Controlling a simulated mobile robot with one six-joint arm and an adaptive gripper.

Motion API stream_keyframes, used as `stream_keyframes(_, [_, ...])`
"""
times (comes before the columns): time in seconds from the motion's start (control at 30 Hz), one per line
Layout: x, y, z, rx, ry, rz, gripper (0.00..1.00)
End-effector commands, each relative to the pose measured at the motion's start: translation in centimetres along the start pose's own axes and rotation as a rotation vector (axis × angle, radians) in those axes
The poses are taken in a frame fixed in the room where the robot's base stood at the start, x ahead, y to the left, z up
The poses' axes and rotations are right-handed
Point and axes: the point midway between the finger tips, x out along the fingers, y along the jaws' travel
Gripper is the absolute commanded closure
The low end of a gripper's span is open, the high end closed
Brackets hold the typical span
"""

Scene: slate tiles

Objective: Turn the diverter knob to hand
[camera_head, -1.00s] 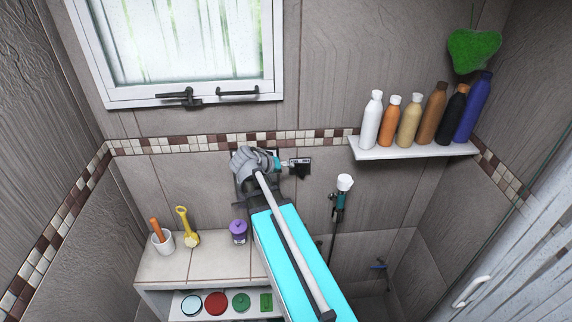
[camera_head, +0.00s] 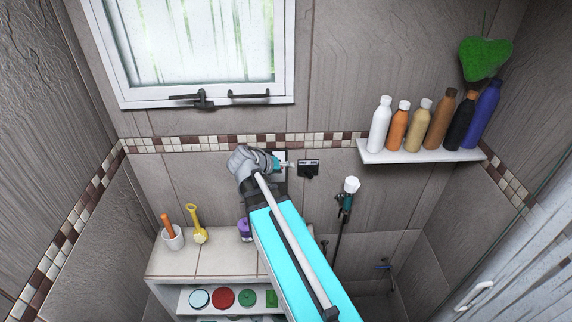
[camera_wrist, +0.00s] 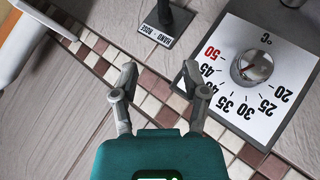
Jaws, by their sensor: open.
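The diverter is a dark plate (camera_head: 308,169) on the tiled wall, just right of my gripper (camera_head: 289,165) in the head view. In the wrist view, its plate (camera_wrist: 152,38) carries the label "HAND - HOSE". Its dark knob (camera_wrist: 165,12) is at the top edge and partly cut off, so its setting cannot be told. My gripper (camera_wrist: 160,78) is open and empty, with its fingers apart over the mosaic band. The diverter lies beyond the fingertips and is not touched.
A white temperature dial plate (camera_wrist: 238,100) with a round metal knob (camera_wrist: 251,66) is right of the fingers. A shelf (camera_head: 420,152) with several bottles is to the right. A hand shower (camera_head: 347,198) hangs below it. A white cup (camera_head: 172,238) and yellow scoop (camera_head: 198,228) stand on the lower bench.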

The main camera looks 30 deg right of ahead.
Motion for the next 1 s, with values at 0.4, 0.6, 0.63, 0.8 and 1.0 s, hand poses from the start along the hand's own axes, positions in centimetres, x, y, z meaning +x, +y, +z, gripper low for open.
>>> stream_keyframes(0.4, [-0.7,0.0,0.0,0.0,0.0,0.0,0.42])
stream_keyframes(0.6, [-0.7,0.0,0.0,0.0,0.0,0.0,0.47])
stream_keyframes(0.63, [-0.7,0.0,0.0,0.001,0.0,0.0,0.53])
stream_keyframes(0.8, [-0.1,0.1,0.3,0.026,-0.021,-0.014,0.85])
stream_keyframes(1.0, [1.9,0.5,1.8,0.136,-0.112,-0.081,1.0])
